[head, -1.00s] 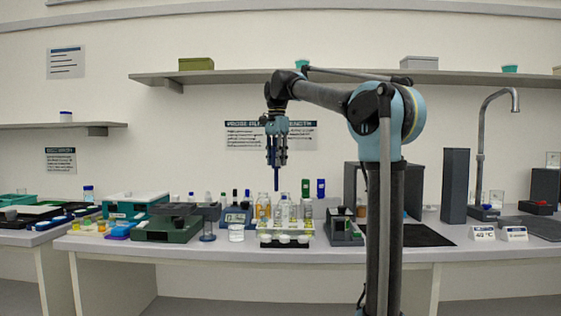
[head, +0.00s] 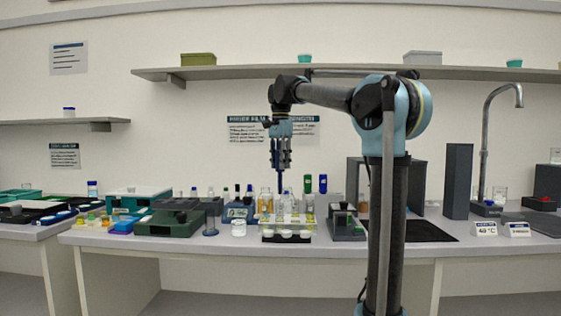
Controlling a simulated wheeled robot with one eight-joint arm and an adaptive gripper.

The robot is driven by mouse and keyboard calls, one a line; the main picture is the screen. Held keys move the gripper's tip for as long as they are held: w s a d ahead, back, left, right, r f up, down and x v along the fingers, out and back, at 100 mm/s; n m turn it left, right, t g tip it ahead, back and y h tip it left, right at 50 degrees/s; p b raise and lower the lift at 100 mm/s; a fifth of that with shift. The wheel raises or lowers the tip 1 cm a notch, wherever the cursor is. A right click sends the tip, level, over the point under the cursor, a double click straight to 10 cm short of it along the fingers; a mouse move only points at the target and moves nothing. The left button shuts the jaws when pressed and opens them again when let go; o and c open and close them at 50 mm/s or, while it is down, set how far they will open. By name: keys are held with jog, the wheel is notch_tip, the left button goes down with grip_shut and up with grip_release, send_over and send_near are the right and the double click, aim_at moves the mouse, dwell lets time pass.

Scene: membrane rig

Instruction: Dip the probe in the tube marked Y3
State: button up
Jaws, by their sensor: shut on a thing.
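My gripper (head: 280,164) points straight down and is shut on a thin dark blue probe (head: 279,184). The probe hangs upright, with its lower end just above or among the tops of the glassware near the tube rack. A clear rack (head: 287,223) with several tubes stands on the bench below my gripper. The marks on the tubes are too small to read, so I cannot tell which is Y3. I cannot tell whether the probe tip is inside a tube or in front of or behind one.
A green device (head: 170,223) and a white cup (head: 238,228) stand left of the rack. A dark grey device (head: 346,226) is close on its right. Bottles (head: 308,184) stand behind.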

aim_at(280, 193)
dwell(0.3)
jog(key=shift+f, duration=5.75)
